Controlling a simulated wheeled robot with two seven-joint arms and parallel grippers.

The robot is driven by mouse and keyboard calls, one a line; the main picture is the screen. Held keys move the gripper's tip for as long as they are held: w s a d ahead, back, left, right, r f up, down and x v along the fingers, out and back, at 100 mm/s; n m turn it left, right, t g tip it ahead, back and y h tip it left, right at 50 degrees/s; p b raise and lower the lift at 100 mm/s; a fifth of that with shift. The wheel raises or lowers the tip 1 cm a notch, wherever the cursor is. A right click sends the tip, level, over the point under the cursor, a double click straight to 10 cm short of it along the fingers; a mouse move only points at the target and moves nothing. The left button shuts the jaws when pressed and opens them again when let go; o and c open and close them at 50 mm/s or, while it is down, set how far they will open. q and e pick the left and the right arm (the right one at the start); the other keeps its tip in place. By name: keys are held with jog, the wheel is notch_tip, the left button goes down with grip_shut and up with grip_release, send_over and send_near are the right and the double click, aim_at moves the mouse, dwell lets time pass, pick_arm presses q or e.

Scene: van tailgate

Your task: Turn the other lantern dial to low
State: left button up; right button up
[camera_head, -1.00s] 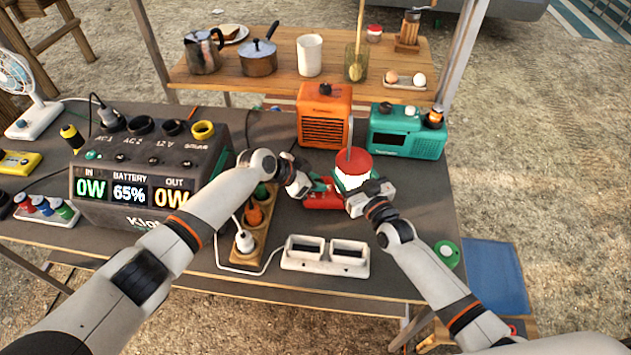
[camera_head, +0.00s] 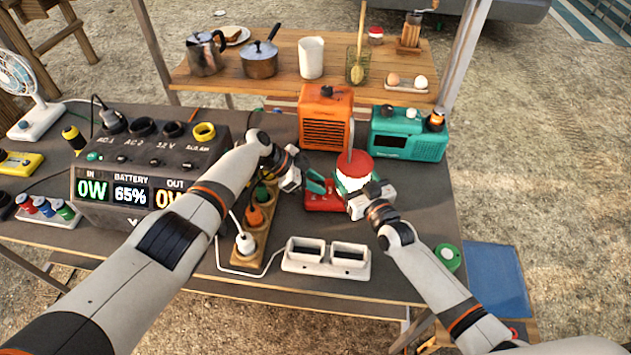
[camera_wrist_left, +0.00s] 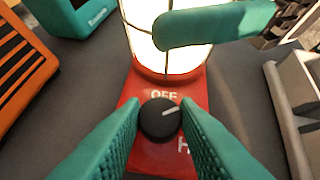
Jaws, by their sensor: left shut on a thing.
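The lantern (camera_head: 357,166) has a red top, a glowing white globe and a red base (camera_head: 322,201), and stands on the table. In the left wrist view, its black dial (camera_wrist_left: 160,119) sits on the red base below the "OFF" mark. The dial's white line points right and slightly up, and an "H" shows at lower right. My left gripper (camera_head: 318,186) is shut on the dial, one teal finger on each side. My right gripper (camera_head: 362,200) is at the lantern's right side; a teal finger crosses before the globe in the wrist view. Its grip is partly hidden.
An orange heater-like box (camera_head: 326,121) and a teal radio (camera_head: 408,135) stand behind the lantern. A power station (camera_head: 140,205) and a wooden socket strip (camera_head: 262,215) are to the left. A white double-socket tray (camera_head: 326,259) lies in front.

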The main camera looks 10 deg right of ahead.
pick_arm(q)
jog(key=shift+a+f, duration=0.1)
jog(key=shift+a, duration=0.05)
jog(key=o, duration=1)
jog(key=v, duration=1.2)
pick_arm(e)
jog(key=o, duration=1.5)
pick_arm(q)
jog(key=shift+f, duration=0.15)
pick_arm(e)
jog(key=v, duration=1.2)
